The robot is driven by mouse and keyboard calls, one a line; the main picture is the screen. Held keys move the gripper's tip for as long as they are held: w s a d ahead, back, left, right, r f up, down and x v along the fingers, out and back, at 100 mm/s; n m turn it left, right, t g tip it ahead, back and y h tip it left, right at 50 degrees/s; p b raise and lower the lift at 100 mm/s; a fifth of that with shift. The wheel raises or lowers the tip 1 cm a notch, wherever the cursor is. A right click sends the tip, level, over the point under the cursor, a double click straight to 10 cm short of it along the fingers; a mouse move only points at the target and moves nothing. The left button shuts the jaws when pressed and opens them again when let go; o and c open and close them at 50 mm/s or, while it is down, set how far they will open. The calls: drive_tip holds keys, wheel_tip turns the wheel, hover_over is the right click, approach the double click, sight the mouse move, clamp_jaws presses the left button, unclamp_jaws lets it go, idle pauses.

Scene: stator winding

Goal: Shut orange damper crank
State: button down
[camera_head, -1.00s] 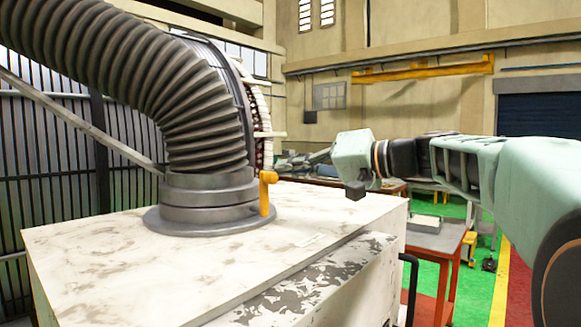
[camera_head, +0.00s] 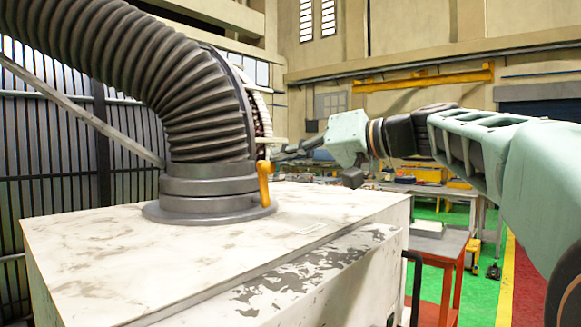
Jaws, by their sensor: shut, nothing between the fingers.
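The orange damper crank (camera_head: 265,183) is on the right side of the grey damper collar (camera_head: 208,187), at the foot of a ribbed duct. My gripper (camera_head: 277,154) is shut and empty. It reaches in from the right, with its dark fingers just above and right of the crank's top. I cannot tell whether the fingertips touch the crank or are in front of or behind it.
The collar stands on a worn white cabinet (camera_head: 110,250) with a clear top. The big ribbed duct (camera_head: 130,65) rises and bends left above it. A red-framed cart (camera_head: 440,245) and workbenches stand to the right, beyond the cabinet.

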drive_tip(key=s+a+f+n+b, duration=0.1)
drive_tip(key=s+n+b, duration=0.1)
drive_tip(key=b, duration=0.3)
drive_tip(key=s+a+f+n+t+h+b, duration=0.1)
drive_tip(key=s+a+n+b, duration=0.1)
drive_tip(key=b, duration=0.3)
drive_tip(key=s+a+f+n+b, duration=0.1)
drive_tip(key=s+f+n+b, duration=0.1)
drive_tip(key=n+b, duration=0.2)
drive_tip(key=shift+a+t+h+b, duration=0.35)
drive_tip(key=shift+t+h+b, duration=0.05)
drive_tip(key=shift+b, duration=0.7)
drive_tip(key=f+n+b, duration=0.1)
drive_tip(key=b, duration=0.1)
drive_tip(key=s+a+f+n+b, duration=0.1)
drive_tip(key=n+b, duration=0.1)
drive_tip(key=b, duration=0.1)
drive_tip(key=shift+s+f+t, duration=0.1)
drive_tip(key=shift+f+t, duration=0.05)
drive_tip(key=shift+t, duration=0.25)
drive_tip(key=shift+r, duration=0.4)
drive_tip(key=shift+d+p, duration=0.1)
drive_tip(key=shift+p, duration=0.25)
drive_tip(key=shift+r, duration=0.2)
